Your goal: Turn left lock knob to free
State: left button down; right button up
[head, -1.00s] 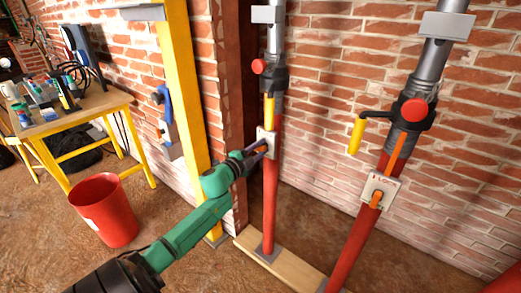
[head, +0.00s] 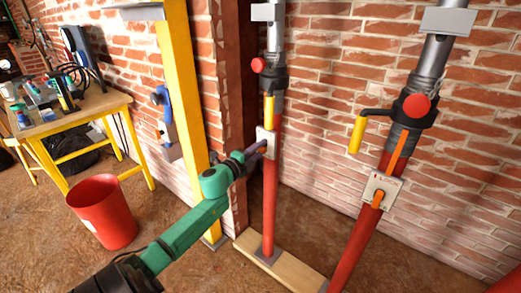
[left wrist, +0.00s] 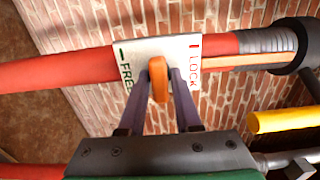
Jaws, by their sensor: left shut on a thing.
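The left prop is a red post (head: 270,205) with a white lock plate (head: 266,137). In the left wrist view the plate (left wrist: 184,52) reads FREE at its left and LOCK at its right. The orange left lock knob (left wrist: 158,80) stands out from the plate, lying across the post between the two words. My left gripper (head: 259,149) is at this plate. In the left wrist view its two purple fingers (left wrist: 158,85) are shut on the knob, one on each side. My right gripper is out of view.
A second red prop (head: 358,240) with its own plate (head: 382,188) and orange knob (head: 377,199) leans at the right. A yellow post (head: 184,90) stands left of the left prop. A red bucket (head: 101,212) and a cluttered table (head: 75,122) are farther left.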

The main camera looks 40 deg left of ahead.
pick_arm(q)
jog(key=shift+f, duration=0.1)
jog(key=c, duration=0.8)
grip_release()
jog(key=shift+o, duration=0.2)
jog(key=shift+s, duration=0.15)
jog(key=shift+s, duration=0.3)
jog(key=s+p, duration=0.1)
jog(key=s, duration=1.2)
jog(key=shift+s+d, duration=0.15)
jog(key=shift+s, duration=0.2)
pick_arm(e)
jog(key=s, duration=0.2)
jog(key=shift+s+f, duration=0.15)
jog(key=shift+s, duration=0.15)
